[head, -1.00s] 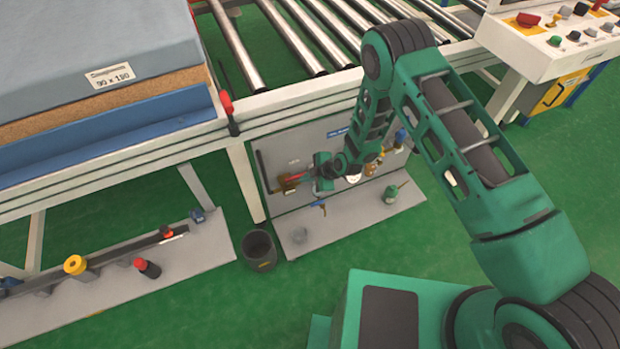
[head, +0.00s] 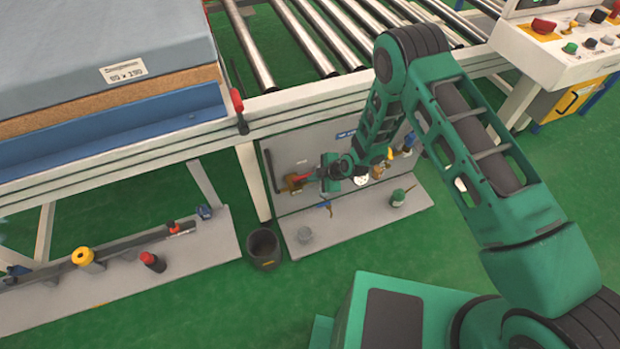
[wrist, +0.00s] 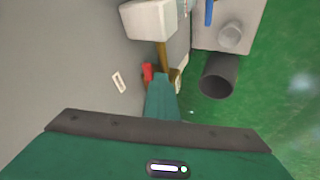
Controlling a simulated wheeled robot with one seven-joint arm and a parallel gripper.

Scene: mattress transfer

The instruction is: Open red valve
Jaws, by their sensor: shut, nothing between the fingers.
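The red valve handle (head: 301,178) sits on a brass fitting (head: 290,184) at the left of a grey panel below the roller conveyor. In the wrist view, a small part of the red handle (wrist: 147,73) shows beside the brass pipe (wrist: 161,56). My gripper (head: 313,174) is right at the handle, on its right side, with its fingers shut and nothing held. In the wrist view its green finger (wrist: 162,98) reaches up to the brass pipe and hides part of the valve. Whether the finger touches the handle cannot be told.
A dark bin (head: 264,248) stands on the floor left of the panel's grey base (head: 350,222). A grey cup (head: 304,236), a blue handle (head: 325,206) and a green bottle (head: 398,197) are close by. The conveyor frame (head: 300,104) runs above my gripper.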

